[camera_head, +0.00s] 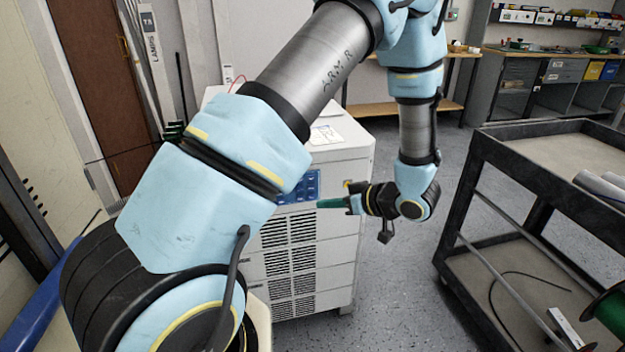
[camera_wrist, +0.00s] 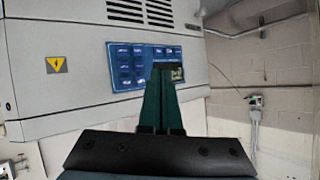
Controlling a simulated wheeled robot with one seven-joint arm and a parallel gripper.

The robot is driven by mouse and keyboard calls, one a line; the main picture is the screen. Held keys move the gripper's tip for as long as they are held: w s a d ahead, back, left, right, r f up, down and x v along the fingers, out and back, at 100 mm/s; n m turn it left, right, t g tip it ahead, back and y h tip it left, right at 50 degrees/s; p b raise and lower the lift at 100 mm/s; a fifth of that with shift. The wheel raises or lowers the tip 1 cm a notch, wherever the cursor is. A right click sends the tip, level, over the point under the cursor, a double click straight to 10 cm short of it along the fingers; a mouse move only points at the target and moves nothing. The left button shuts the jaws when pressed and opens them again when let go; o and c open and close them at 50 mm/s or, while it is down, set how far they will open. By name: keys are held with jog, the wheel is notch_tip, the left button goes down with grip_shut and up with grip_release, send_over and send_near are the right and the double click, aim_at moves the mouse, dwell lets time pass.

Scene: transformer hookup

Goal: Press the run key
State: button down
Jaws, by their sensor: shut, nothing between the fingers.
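A white-grey cabinet (camera_head: 330,240) with vents stands in the middle of the head view. On its face is a blue control panel (camera_head: 300,187), partly hidden by my arm. In the wrist view the blue panel (camera_wrist: 124,68) carries several small dark keys in rows; their labels are too small to read, so I cannot tell which is the run key. My gripper (camera_head: 320,203) has green fingers, shut and empty, pointing left toward the panel. In the wrist view its fingertips (camera_wrist: 166,68) overlap the panel's right part; I cannot tell whether they touch it.
A dark two-shelf cart (camera_head: 482,165) stands at the right, with a green spool (camera_head: 612,312) at its near corner. Papers (camera_head: 325,134) lie on the cabinet top. A yellow warning label (camera_wrist: 56,65) is left of the panel. Grey floor (camera_head: 400,275) is clear between cabinet and cart.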

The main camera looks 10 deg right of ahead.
jog(key=shift+w+a+b, duration=0.15)
jog(key=shift+w+a, duration=0.05)
jog(key=shift+w, duration=1.25)
jog(key=shift+w+a+b, duration=0.1)
jog(key=shift+w+a, duration=0.1)
jog(key=shift+w, duration=1.3)
jog(key=shift+w+a+b, duration=0.15)
jog(key=shift+w+a, duration=0.05)
jog(key=shift+w, duration=1.25)
jog(key=shift+w, duration=0.1)
jog(key=shift+w+p, duration=0.3)
jog(key=shift+p, duration=0.1)
jog(key=shift+w+a, duration=0.1)
jog(key=shift+w, duration=0.3)
jog(key=shift+s+p, duration=0.1)
jog(key=shift+p, duration=0.2)
jog(key=shift+s+p, duration=0.35)
jog(key=shift+s, duration=0.35)
jog(key=shift+s+d+p, duration=0.2)
jog(key=shift+s+p, duration=0.2)
jog(key=shift+s, duration=0.85)
jog(key=shift+s+d+p, duration=0.2)
jog(key=shift+s+p, duration=0.15)
jog(key=shift+s, duration=0.9)
